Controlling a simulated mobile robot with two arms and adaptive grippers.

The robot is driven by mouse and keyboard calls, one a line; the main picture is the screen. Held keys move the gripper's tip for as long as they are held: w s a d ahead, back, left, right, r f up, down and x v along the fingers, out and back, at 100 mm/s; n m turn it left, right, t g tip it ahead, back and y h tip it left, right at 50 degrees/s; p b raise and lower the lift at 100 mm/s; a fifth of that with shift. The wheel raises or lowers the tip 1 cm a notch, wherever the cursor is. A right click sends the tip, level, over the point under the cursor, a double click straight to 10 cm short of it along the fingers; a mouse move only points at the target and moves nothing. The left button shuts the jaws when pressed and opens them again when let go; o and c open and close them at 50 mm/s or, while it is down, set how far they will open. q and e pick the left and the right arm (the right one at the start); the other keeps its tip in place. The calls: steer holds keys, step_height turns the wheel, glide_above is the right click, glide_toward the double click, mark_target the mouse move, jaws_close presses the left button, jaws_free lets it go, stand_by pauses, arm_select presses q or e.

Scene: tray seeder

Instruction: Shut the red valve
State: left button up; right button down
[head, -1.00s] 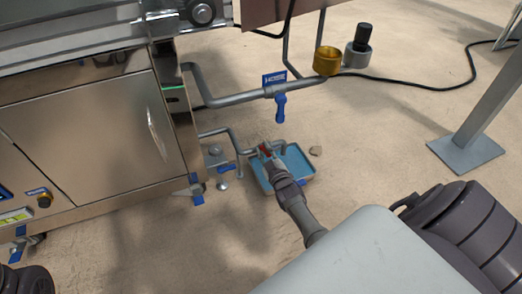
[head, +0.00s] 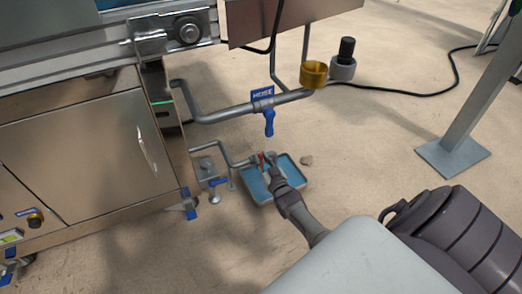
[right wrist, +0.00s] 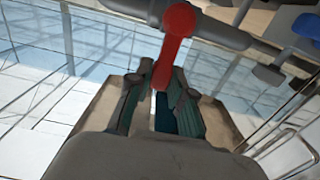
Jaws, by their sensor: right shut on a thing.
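The red valve's handle (head: 261,158) is on the low thin pipe (head: 225,156) above a blue tray (head: 250,193). In the right wrist view the red handle (right wrist: 177,35) hangs from a grey pipe, its lower end between my fingers. My right gripper (head: 268,169) reaches over the tray and is shut on the red handle. In the right wrist view its padded fingers (right wrist: 158,95) stand on both sides of the handle's end. The valve's body is partly hidden by the fingers. My left gripper is not in view.
A blue valve handle (head: 269,122) hangs from the thicker pipe (head: 220,114), under a HOSE label. A steel cabinet (head: 80,150) stands left. A brass cup (head: 313,74) is behind. Floor to the right is mostly clear.

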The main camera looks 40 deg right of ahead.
stand_by(0.3)
steer(key=c, duration=1)
jaws_free()
steer(key=shift+s, duration=0.1)
steer(key=v, duration=1.1)
steer(key=shift+s+a, duration=0.15)
steer(key=shift+s, duration=0.2)
